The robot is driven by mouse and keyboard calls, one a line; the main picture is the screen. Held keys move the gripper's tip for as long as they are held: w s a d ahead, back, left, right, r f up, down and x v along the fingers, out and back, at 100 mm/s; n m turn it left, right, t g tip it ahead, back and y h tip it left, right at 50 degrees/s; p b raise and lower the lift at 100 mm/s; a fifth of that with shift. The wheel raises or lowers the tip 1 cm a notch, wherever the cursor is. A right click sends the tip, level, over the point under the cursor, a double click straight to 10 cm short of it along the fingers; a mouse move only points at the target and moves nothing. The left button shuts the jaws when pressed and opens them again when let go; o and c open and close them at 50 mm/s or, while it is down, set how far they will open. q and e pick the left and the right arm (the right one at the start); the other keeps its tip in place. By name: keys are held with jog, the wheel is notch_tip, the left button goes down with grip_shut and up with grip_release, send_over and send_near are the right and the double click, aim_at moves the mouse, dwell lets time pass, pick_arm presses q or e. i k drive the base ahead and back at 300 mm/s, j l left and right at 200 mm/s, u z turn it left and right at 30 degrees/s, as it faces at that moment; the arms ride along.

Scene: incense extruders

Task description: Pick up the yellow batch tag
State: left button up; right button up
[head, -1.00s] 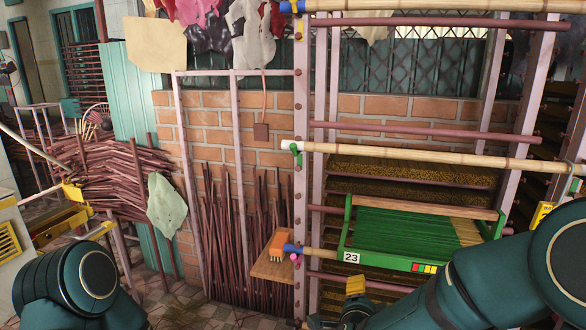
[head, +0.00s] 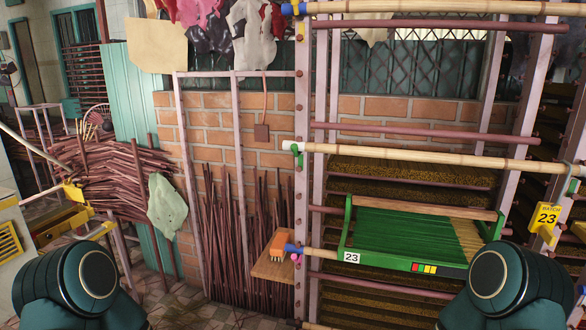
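The yellow batch tag (head: 547,218), marked "BATCH 23", hangs at the right side of the rack, just below the right end of the bamboo pole. Its printed face is toward me and nothing covers it. My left gripper is out of view; only a rounded part of my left arm shows at the lower left. My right gripper cannot be made out; a rounded part of my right arm shows at the lower right, below the tag.
A green tray (head: 352,258) of green sticks, labelled 23, rests on the rack left of the tag. A bamboo pole (head: 420,157) crosses above it.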

aim_at(544, 215)
jog(key=z, duration=1.5)
